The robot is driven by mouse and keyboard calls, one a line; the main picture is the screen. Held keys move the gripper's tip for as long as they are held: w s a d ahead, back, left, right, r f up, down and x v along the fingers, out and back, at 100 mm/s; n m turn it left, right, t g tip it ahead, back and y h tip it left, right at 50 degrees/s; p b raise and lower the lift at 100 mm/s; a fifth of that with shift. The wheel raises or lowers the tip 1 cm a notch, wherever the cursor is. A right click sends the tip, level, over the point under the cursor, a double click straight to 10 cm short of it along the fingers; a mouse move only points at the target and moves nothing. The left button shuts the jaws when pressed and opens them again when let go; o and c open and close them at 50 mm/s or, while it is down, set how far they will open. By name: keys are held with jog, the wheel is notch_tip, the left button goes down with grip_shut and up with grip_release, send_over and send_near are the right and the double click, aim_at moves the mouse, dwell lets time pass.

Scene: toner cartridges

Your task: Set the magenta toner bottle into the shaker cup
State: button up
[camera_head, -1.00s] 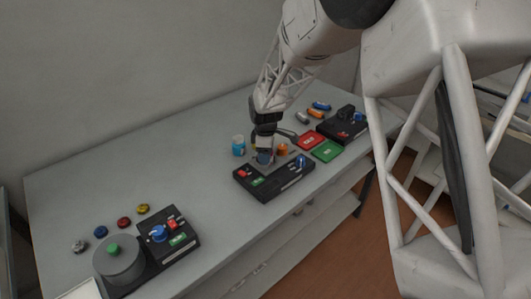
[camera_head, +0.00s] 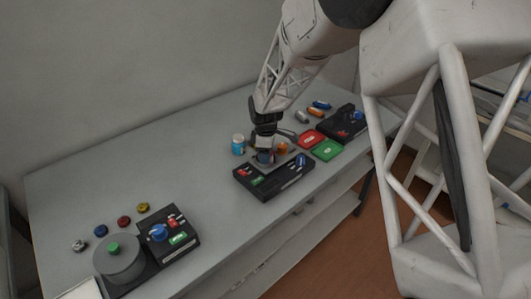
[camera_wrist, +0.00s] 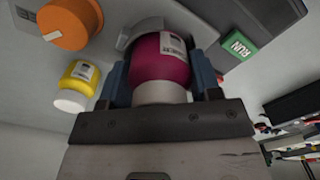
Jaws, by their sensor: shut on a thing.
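In the wrist view the magenta toner bottle (camera_wrist: 161,62) sits between the blue fingers of my gripper (camera_wrist: 163,78), its pale cap end towards the palm. The gripper is shut on it. A light grey curved rim, apparently the shaker cup (camera_wrist: 128,38), shows behind and beside the bottle. I cannot tell whether the bottle is inside it or in front of it. In the head view my gripper (camera_head: 264,155) is low over the grey part at the back of a black control box (camera_head: 268,187); the bottle is mostly hidden there.
Red (camera_head: 311,138) and green (camera_head: 327,150) pads lie to the right. The left middle of the table is clear.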

jog(key=o, duration=1)
jog(key=shift+r, duration=0.15)
jog(key=shift+r, duration=2.25)
